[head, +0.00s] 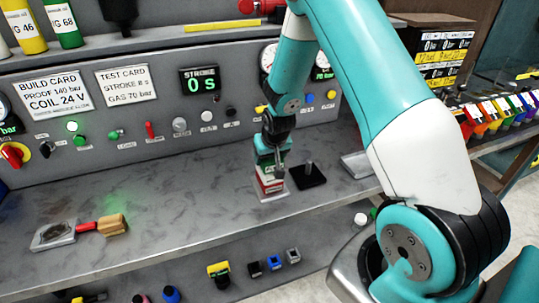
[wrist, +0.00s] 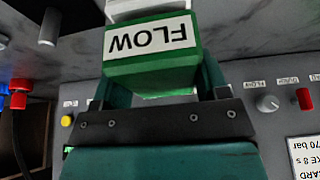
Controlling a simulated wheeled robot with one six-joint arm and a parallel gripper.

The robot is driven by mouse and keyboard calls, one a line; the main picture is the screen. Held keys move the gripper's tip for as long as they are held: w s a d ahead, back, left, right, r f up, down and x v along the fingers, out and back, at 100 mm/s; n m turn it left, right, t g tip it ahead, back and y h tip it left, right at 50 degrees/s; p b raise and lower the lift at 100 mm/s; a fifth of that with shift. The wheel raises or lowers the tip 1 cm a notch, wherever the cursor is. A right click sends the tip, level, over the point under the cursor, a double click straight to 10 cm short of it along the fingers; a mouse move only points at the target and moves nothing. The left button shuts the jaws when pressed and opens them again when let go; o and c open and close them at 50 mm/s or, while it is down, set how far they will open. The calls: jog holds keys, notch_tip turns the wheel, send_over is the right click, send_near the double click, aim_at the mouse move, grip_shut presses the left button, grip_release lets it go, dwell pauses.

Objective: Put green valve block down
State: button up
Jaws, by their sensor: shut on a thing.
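The green valve block (wrist: 155,72), with a white label reading FLOW upside down, is between the fingers of my gripper (head: 268,160). My gripper is shut on it. In the head view the green block (head: 267,167) shows just under the gripper, directly above a red block with a white label (head: 270,184) on a light plate (head: 273,197) on the bench. I cannot tell whether the green block touches the red one. In the wrist view a white part (wrist: 140,6) shows just beyond the green block.
A black plate with an upright post (head: 310,178) stands just right of the stack. The control panel (head: 160,115) rises behind. The bench's middle is clear.

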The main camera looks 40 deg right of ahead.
jog(key=shift+f, duration=0.25)
jog(key=shift+f, duration=0.1)
jog(key=o, duration=1.4)
